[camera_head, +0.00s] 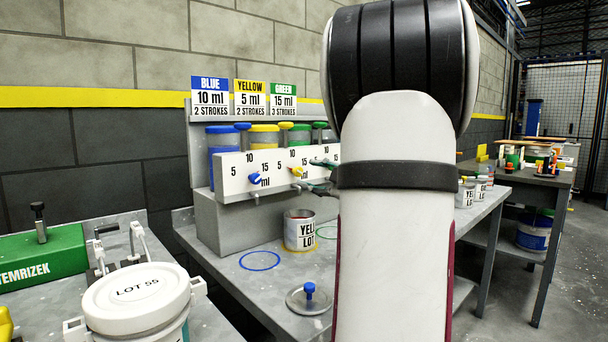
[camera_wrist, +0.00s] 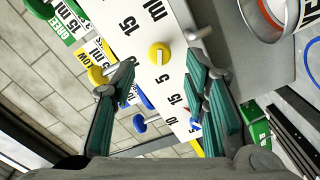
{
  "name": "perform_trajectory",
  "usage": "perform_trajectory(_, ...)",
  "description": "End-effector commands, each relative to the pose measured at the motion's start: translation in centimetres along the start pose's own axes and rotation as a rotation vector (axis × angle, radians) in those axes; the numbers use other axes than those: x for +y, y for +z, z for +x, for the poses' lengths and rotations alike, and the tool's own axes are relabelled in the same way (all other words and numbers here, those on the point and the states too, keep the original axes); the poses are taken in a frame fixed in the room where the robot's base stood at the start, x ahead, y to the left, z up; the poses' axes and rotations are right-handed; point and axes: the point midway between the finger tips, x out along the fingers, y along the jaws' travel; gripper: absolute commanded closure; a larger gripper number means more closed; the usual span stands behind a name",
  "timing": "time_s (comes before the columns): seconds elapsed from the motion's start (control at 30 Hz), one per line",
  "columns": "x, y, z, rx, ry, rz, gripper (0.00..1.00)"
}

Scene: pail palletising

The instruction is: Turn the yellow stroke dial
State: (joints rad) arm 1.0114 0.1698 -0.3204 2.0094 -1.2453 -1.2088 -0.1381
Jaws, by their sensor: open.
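The yellow stroke dial (camera_head: 297,171) is on the white scale panel (camera_head: 231,179) of the dispenser, between numbers 5, 10 and 15. In the wrist view, the round yellow dial (camera_wrist: 159,54) lies ahead of and between my fingertips. My gripper (camera_head: 321,175) is open, with its teal-padded fingers just right of the dial in the head view. In the wrist view my gripper (camera_wrist: 161,66) shows a finger on either side, with nothing held. I cannot tell whether either finger touches the dial. The dial's exact setting is unclear. The yellow sign (camera_head: 251,98) reads 5 ml, 2 strokes.
The blue dial (camera_head: 256,178) is left of the yellow one. My arm hides the panel's right part. A lid with a blue knob (camera_head: 309,292) lies in front. A LOT 55 pail (camera_head: 137,300) stands front left.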

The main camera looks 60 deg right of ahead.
Motion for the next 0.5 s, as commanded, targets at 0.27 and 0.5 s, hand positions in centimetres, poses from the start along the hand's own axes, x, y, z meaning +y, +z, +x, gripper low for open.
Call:
perform_trajectory(0.27, 0.0, 0.0, -5.2, 0.000, 0.000, 0.000, 0.59)
perform_trajectory(0.5, -0.1, 0.0, -7.1, 0.000, -0.002, 0.000, 0.59)
